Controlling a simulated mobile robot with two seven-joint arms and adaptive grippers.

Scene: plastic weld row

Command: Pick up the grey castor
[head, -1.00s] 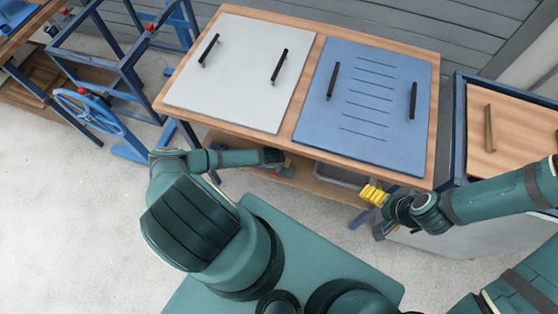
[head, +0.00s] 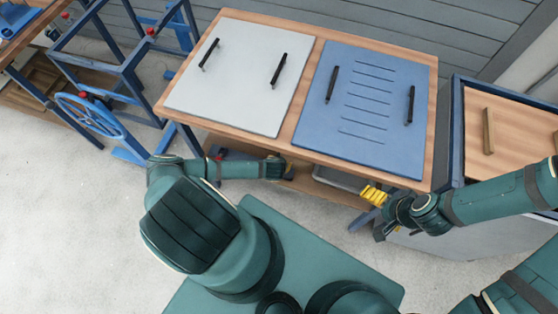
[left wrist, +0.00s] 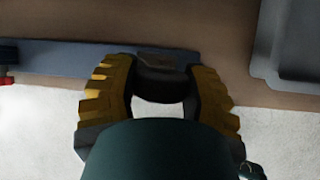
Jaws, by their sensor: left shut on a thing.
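The grey castor (left wrist: 163,68) shows in the left wrist view as a dark, shadowed piece between my left fingertips, in front of a blue-grey bar. My left gripper (left wrist: 162,85) has its yellow fingers on both sides of it and is shut on it. In the head view my left gripper (head: 287,169) is at the front edge of the low shelf under the table, and the castor cannot be made out there. My right gripper (head: 373,195), with yellow fingers, is by the table's front right corner; its opening is unclear.
The table (head: 310,80) carries a white panel (head: 240,75) and a blue panel (head: 365,100) with black handles, above the low shelf (head: 310,183). A grey bin (left wrist: 290,40) sits right of my left gripper. A blue frame with a handwheel (head: 90,115) stands left.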

